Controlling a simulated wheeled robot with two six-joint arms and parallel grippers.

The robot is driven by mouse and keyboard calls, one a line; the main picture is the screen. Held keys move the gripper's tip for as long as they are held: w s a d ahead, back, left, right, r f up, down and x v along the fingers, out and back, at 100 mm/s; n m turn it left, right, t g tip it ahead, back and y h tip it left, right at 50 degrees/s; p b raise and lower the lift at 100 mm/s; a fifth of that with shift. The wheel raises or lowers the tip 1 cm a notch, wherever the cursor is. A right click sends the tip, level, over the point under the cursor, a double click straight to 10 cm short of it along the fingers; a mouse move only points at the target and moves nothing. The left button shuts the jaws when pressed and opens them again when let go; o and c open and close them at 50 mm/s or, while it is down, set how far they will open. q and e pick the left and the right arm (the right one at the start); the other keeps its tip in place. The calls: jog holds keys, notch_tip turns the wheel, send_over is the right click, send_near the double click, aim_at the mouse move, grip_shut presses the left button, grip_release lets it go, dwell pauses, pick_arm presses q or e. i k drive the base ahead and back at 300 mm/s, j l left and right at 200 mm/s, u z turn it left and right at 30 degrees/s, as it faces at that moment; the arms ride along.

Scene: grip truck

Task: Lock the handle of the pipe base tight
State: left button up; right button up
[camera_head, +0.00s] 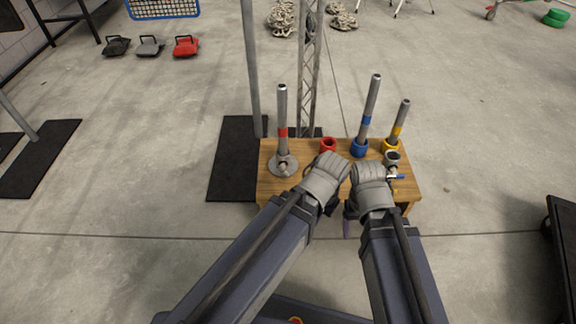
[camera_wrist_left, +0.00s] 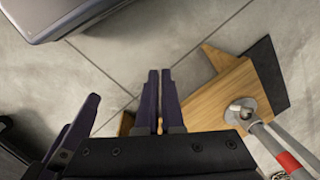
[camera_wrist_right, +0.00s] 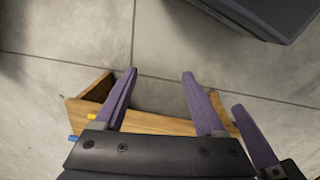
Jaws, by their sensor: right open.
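A grey pipe base (camera_head: 392,158) stands at the right end of the wooden bench (camera_head: 408,188), with a blue-tipped handle (camera_head: 397,177) below its ring. A blue tip (camera_wrist_right: 73,138) also shows at the bench edge in the right wrist view. My right gripper (camera_wrist_right: 158,72) is open and empty, pointing down over the bench's near side, beside the handle and apart from it. My left gripper (camera_wrist_left: 160,72) has its purple fingers almost together with nothing between them. In the head view the wrists hide most of both grippers.
A grey pipe with a red band (camera_head: 282,120) stands in a round flange (camera_head: 283,165) at the bench's left. A red collar (camera_head: 328,145), a blue-banded pipe (camera_head: 369,105) and a yellow-banded pipe (camera_head: 400,122) stand along the back. My grippers are close together.

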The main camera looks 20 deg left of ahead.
aim_at(282, 168)
jog(key=j+z, duration=0.2)
jog(key=z, duration=0.6)
jog(key=j+z, duration=0.3)
jog(key=k+j+z, duration=0.3)
jog(key=j, duration=0.2)
jog(key=j+z, duration=0.25)
jog(key=j, duration=0.15)
jog(key=k+j, duration=0.2)
jog(key=j, duration=0.2)
jog(key=k+j+z, duration=0.1)
jog(key=j, duration=0.3)
jog(key=k+j, duration=0.35)
